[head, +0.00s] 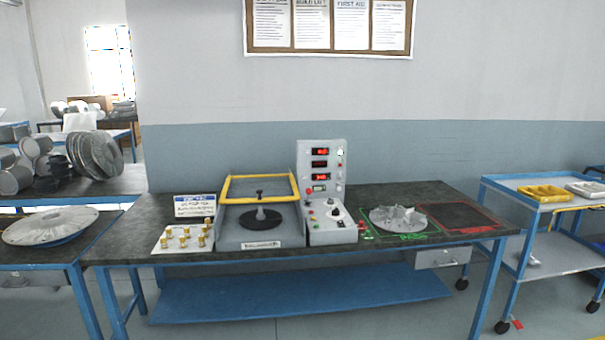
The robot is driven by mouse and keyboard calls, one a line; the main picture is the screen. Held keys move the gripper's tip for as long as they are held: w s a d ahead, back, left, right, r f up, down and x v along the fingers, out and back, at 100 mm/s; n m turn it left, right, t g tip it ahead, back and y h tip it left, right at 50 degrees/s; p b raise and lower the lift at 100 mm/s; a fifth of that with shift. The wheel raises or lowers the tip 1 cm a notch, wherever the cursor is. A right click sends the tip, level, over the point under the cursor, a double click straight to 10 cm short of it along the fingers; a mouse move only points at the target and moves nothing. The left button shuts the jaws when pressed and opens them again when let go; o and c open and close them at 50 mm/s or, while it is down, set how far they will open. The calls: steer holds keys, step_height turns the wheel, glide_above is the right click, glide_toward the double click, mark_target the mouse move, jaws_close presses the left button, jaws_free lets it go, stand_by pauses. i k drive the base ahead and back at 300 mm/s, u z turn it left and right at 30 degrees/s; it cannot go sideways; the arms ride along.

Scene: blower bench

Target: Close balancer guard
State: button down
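The balancer (232,228) stands on the dark-topped bench left of centre in the head view. Its guard (259,176) is a yellow frame that appears raised at the back of the machine, behind the spindle. The guard's exact tilt is hard to tell. A black round plate (260,221) with a short upright spindle sits uncovered on the balancer's bed, with no rotor on it. A grey control panel (321,170) with red displays and buttons adjoins it on the right. My gripper is not in view.
A tray with several brass pieces (182,238) and a small sign (195,206) stand left of the balancer. A grey finned rotor (398,219) lies in a green-marked area, beside a red-marked empty area (460,217). A blue cart (510,186) stands right of the bench.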

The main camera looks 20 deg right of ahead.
mark_target(222, 200)
steer(key=u, duration=0.15)
steer(key=i, duration=0.9)
steer(key=z, duration=0.05)
